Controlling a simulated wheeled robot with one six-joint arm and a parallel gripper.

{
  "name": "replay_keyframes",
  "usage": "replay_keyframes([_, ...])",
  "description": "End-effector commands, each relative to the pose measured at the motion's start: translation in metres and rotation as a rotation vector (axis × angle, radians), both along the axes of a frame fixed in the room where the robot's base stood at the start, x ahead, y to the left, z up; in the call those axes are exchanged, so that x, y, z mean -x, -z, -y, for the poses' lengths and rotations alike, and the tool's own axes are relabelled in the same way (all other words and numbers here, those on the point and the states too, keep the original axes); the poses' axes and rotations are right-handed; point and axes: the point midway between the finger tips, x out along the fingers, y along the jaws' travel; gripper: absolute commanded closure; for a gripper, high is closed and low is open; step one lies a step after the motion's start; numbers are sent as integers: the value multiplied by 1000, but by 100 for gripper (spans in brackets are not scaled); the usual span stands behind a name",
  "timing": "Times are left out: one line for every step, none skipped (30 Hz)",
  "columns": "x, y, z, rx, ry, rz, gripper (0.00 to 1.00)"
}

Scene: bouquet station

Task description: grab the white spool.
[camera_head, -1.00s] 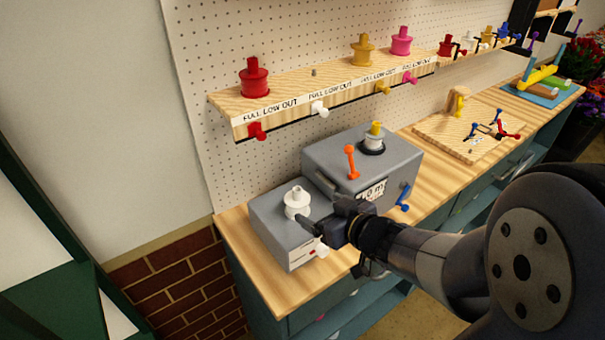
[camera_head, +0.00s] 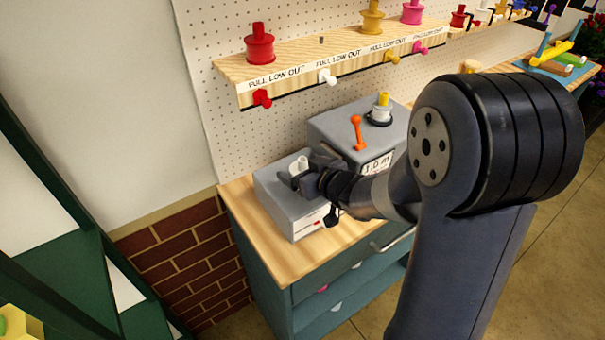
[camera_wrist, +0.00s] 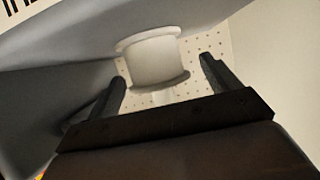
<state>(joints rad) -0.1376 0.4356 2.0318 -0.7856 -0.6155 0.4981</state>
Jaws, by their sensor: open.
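The white spool (camera_head: 299,166) stands on top of the low grey box (camera_head: 280,205) at the near left end of the bench. My gripper (camera_head: 303,178) is at the spool, and its body hides the spool's lower part in the head view. In the wrist view the spool (camera_wrist: 153,62) shows between and beyond the two dark fingers of my open gripper (camera_wrist: 165,85). A gap shows on either side of the spool there. I cannot tell whether a finger touches it.
A taller grey box (camera_head: 340,128) with an orange lever (camera_head: 357,132) and another spool (camera_head: 381,108) stands just right of the low box. A wooden shelf (camera_head: 300,75) with red, yellow and pink spools runs above. Bare bench top (camera_head: 290,262) lies in front.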

Motion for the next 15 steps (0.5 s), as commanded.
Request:
replay_keyframes([-2,1,-1,0,-1,-1,16])
replay_keyframes([-2,1,-2,0,0,0,16])
replay_keyframes([-3,1,-2,0,0,0,16])
replay_keyframes([-3,1,-2,0,1,0,16])
replay_keyframes([-3,1,-2,0,1,0,16])
replay_keyframes([-3,1,-1,0,1,0,16])
replay_keyframes([-3,1,-1,0,1,0,16])
replay_keyframes([-2,1,-1,0,1,0,16])
replay_keyframes([-2,1,-1,0,1,0,19])
replay_keyframes([-2,1,-1,0,1,0,21])
replay_keyframes([-2,1,-1,0,1,0,24])
replay_keyframes([-2,1,-1,0,1,0,27])
replay_keyframes([-2,1,-1,0,1,0,29])
replay_keyframes([-2,1,-1,0,1,0,32])
replay_keyframes([-2,1,-1,0,1,0,35])
